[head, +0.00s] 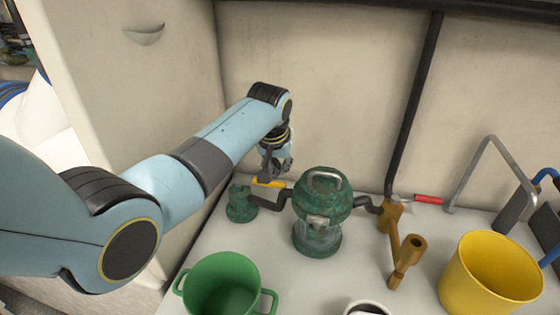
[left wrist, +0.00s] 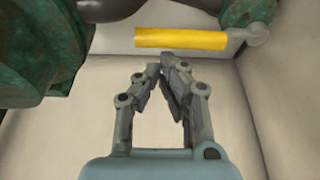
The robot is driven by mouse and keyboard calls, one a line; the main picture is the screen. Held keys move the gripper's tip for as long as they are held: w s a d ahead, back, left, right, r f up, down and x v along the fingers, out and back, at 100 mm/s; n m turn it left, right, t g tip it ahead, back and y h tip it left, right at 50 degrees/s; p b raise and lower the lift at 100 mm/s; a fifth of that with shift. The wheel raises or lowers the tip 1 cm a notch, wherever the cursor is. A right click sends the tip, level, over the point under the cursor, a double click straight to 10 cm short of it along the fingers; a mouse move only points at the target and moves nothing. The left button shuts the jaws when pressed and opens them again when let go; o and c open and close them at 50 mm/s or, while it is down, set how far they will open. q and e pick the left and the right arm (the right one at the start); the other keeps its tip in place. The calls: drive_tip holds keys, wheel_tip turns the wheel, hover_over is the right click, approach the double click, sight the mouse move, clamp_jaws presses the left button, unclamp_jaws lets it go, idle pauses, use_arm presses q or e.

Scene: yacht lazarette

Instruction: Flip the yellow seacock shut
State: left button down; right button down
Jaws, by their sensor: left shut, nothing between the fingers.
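The yellow seacock handle (head: 268,184) shows in the head view just below my left gripper, above a green valve body (head: 240,204). In the left wrist view the yellow handle (left wrist: 180,38) lies crosswise just beyond the fingertips, with a grey pivot at its right end. My left gripper (head: 277,170) is shut and empty, close to the handle; whether it touches is not clear. In the left wrist view its fingertips (left wrist: 162,68) meet just under the handle. My right gripper is not in view.
A green strainer (head: 318,225) stands right of the seacock, joined by dark hose. A red-handled valve (head: 428,199) and bronze fitting (head: 400,255) sit further right. A green pot (head: 222,275) and a yellow bucket (head: 490,275) stand in front. Walls close in behind and left.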

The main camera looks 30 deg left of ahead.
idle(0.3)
use_arm(q)
drive_tip(key=shift+s+d+m+p, duration=0.2)
drive_tip(key=shift+s+m+p, duration=0.2)
drive_tip(key=shift+p, duration=0.3)
